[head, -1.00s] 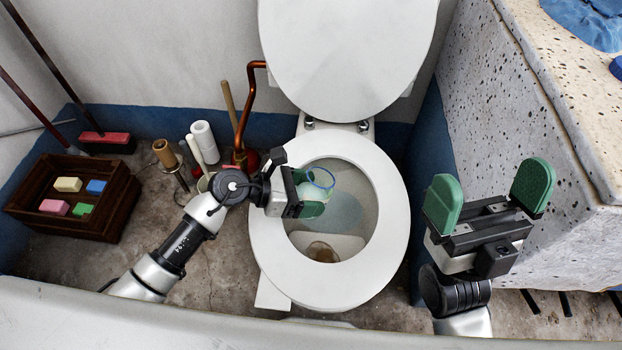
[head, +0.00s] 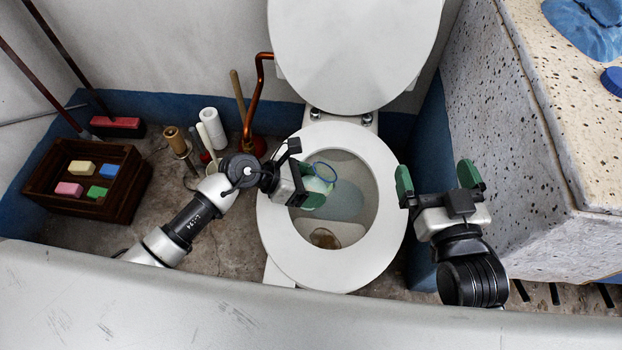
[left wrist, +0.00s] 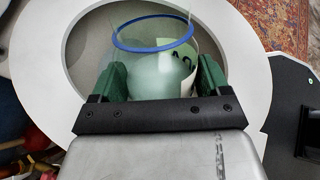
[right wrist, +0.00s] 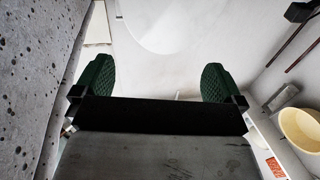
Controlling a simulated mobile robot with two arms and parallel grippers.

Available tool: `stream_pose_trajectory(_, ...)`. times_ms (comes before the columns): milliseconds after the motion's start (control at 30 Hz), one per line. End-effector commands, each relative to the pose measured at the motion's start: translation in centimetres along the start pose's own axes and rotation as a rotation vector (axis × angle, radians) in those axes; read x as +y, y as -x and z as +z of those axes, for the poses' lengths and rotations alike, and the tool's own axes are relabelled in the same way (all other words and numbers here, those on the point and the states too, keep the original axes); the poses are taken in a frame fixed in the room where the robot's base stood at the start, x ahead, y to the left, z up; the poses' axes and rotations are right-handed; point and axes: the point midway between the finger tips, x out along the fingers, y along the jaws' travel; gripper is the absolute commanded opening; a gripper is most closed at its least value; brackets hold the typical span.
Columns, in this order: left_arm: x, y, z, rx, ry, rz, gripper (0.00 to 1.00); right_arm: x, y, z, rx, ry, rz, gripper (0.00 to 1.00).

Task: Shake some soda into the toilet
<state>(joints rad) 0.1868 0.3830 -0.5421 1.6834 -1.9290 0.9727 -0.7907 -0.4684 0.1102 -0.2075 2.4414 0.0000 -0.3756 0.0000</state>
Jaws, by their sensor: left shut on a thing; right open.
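A clear jar with a blue rim (head: 325,177) is held over the toilet bowl by my left gripper (head: 308,190). In the left wrist view the jar (left wrist: 150,55) sits between the green finger pads, with pale contents and a label with dark letters. Its mouth looks open. Whether any powder is falling cannot be seen. The toilet (head: 273,235) has its lid (head: 350,50) raised, with water and a brown stain in the bowl. My right gripper (head: 438,185) is open and empty, just right of the toilet seat.
A stone trough (head: 520,140) stands at the right, with a blue cloth (head: 590,30) and a blue round lid-like disc (head: 612,80) on top.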

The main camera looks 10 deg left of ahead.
Motion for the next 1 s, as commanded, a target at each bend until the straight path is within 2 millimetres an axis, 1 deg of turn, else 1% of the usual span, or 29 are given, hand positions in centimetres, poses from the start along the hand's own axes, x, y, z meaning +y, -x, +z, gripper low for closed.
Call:
stream_pose_trajectory(33,0.0,0.2,0.3,0.008,0.002,0.0,0.44,0.1,0.2,0.4,-0.055,0.001,0.004,1.0)
stream_pose_trajectory(267,-0.1,0.2,0.3,0.046,0.014,0.0,0.44,0.7,1.4,3.5,-0.312,0.004,0.019,1.0)
stream_pose_trajectory(500,-0.1,0.3,0.2,0.087,0.027,0.0,0.44,1.3,3.9,6.4,-0.581,0.003,0.035,1.0)
stream_pose_trajectory(767,-0.1,0.4,0.1,0.127,0.041,-0.001,0.44,1.8,7.0,8.6,-0.832,-0.001,0.051,1.0)
stream_pose_trajectory(1000,-0.1,0.5,0.0,0.164,0.052,0.0,0.44,2.1,10.5,9.8,-1.058,-0.007,0.066,1.0)
